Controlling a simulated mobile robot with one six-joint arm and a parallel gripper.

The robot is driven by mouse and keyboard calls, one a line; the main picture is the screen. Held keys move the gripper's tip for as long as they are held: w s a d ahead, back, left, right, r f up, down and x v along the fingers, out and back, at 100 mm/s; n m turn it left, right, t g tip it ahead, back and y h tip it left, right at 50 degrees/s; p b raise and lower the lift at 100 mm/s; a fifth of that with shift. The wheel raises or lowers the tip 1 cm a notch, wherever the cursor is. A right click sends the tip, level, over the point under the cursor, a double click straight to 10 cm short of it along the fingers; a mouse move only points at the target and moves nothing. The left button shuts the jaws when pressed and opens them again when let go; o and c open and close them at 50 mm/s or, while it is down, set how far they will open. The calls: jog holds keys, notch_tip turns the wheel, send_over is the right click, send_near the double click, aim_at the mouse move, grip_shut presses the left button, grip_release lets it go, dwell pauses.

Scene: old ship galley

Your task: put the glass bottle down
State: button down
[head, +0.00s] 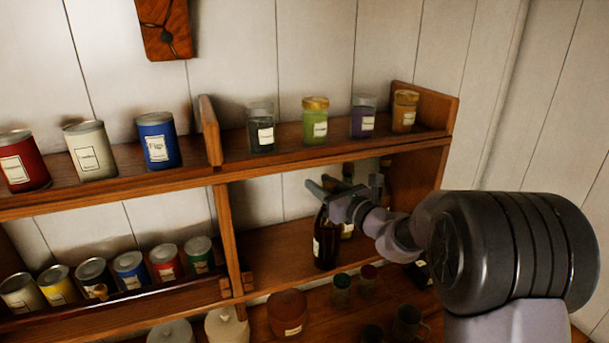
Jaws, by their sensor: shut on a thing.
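In the head view, a dark brown glass bottle (326,243) with a pale label stands upright at the middle shelf (268,250), in the right-hand compartment. My gripper (328,190) is at the bottle's neck, reaching in from the right, and is shut on it. The gripper covers the top of the bottle. I cannot tell whether the bottle's base touches the shelf board.
Other bottles (377,184) stand behind my gripper, partly hidden. Several jars, including a green one (315,122), line the shelf above. A wooden divider (229,240) bounds the compartment on the left. Small jars (341,290) and a brown pot (287,313) stand below.

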jog(key=f+p+x, duration=0.1)
jog(key=p+x, duration=0.1)
jog(key=x, duration=0.6)
jog(key=shift+d+f, duration=0.15)
jog(key=shift+f, duration=0.05)
jog(key=shift+w, duration=0.1)
jog(key=c, duration=0.9)
grip_release()
jog(key=shift+c, duration=0.2)
